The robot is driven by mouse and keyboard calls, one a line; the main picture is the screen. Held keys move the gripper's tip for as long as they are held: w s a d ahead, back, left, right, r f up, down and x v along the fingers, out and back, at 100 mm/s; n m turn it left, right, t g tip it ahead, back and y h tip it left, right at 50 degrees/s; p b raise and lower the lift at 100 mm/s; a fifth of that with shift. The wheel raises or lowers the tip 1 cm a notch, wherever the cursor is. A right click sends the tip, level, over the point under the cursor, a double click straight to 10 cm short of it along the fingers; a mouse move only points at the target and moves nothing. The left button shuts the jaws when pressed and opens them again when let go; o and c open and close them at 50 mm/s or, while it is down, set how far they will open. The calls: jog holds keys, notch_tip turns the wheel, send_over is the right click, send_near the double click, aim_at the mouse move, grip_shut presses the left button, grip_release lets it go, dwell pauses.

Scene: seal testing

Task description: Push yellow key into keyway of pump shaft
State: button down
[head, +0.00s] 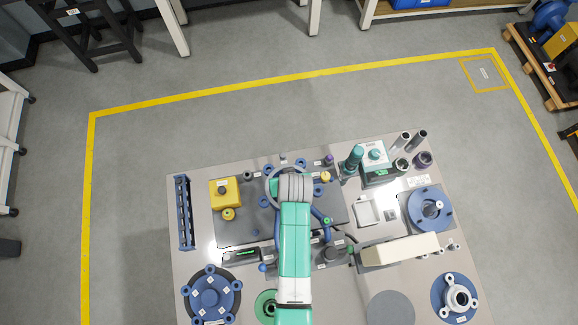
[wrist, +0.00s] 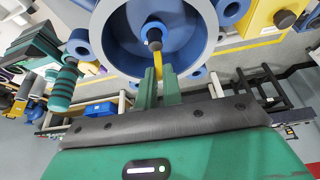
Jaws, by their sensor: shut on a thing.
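In the wrist view, my gripper (wrist: 160,76) has its two green fingers close together on the yellow key (wrist: 167,71). The pump shaft (wrist: 153,38) is a dark-tipped stub with a blue collar, just above the fingertips and inside a wide grey-rimmed blue housing (wrist: 118,45). The key is close to the shaft; I cannot tell whether they touch. The keyway is not visible. In the head view, my arm covers the gripper, key and shaft.
The grey bench (head: 190,260) is crowded. A yellow box (head: 225,193) stands left of my arm and a teal-topped device (head: 374,155) right of it. A long cream block (head: 400,249), a blue flange (head: 430,208) and a dark blue rack (head: 185,213) lie further out.

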jog(key=shift+f+b, duration=0.55)
jog(key=shift+f, duration=0.45)
dwell(0.8)
jog(key=c, duration=1.5)
grip_release()
jog(key=shift+r, duration=0.1)
notch_tip(320, 180, up, 9)
jog(key=p, duration=0.8)
